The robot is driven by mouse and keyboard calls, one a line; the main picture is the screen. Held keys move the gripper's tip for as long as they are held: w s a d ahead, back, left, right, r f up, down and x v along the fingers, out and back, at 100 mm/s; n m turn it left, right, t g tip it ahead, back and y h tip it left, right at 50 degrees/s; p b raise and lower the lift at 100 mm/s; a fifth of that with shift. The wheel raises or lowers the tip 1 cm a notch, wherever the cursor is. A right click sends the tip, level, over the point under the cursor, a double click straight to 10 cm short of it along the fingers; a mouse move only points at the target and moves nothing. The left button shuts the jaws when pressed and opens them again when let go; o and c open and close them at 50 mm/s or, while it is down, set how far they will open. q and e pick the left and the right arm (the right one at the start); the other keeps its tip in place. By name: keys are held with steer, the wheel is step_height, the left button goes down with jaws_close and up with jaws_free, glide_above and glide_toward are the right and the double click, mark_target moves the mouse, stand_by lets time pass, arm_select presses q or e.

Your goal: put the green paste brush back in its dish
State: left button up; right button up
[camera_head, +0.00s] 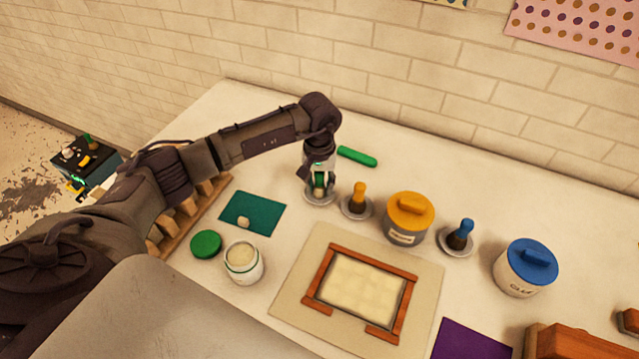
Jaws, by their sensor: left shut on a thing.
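My left gripper (318,188) points down at the back of the table and is shut on the green paste brush (320,179). The gripper's fingers hide much of the brush; only part of its green handle shows between them. Directly below is a small round grey dish (319,198), partly covered by the gripper. The brush's lower end is at the dish, but I cannot tell whether it touches the bottom. My right gripper is not in view.
A yellow brush stands in its dish (346,210) close on the right, then a yellow-lidded jar (407,226), a blue brush (461,232) and a blue-lidded jar (525,269). A green roller (357,156) lies behind. An open jar (244,262) and a wooden frame (317,284) are in front.

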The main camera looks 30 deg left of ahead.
arm_select(q)
steer(key=o, duration=1.7)
steer(key=shift+r+p, duration=1.8)
steer(key=shift+r, duration=2.75)
